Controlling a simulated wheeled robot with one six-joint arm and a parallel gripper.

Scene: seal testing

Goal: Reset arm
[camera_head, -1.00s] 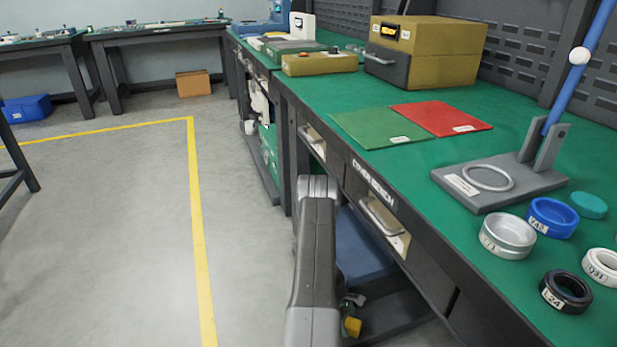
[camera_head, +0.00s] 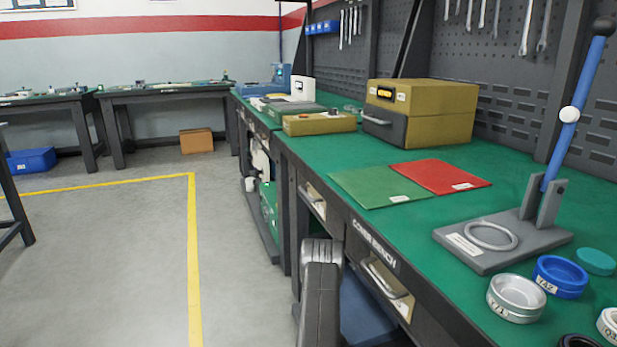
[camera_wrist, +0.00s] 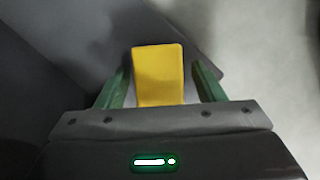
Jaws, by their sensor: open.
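My gripper (camera_wrist: 160,76) shows in the wrist view with its two green fingers spread apart. A yellow block-like piece (camera_wrist: 158,74) appears between the fingers, with a gap on each side. I cannot tell whether it is part of my gripper or a separate thing. In the head view my grey arm link (camera_head: 320,295) stands upright beside the front of the bench, and my gripper is below the picture.
The green-topped bench (camera_head: 330,150) runs along the right. It bears a lever press (camera_head: 470,250), a silver ring cup (camera_head: 516,298), a blue cup (camera_head: 560,277), green (camera_head: 380,187) and red (camera_head: 440,177) mats, and a gold box (camera_head: 425,110). Open floor (camera_head: 100,260) lies left.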

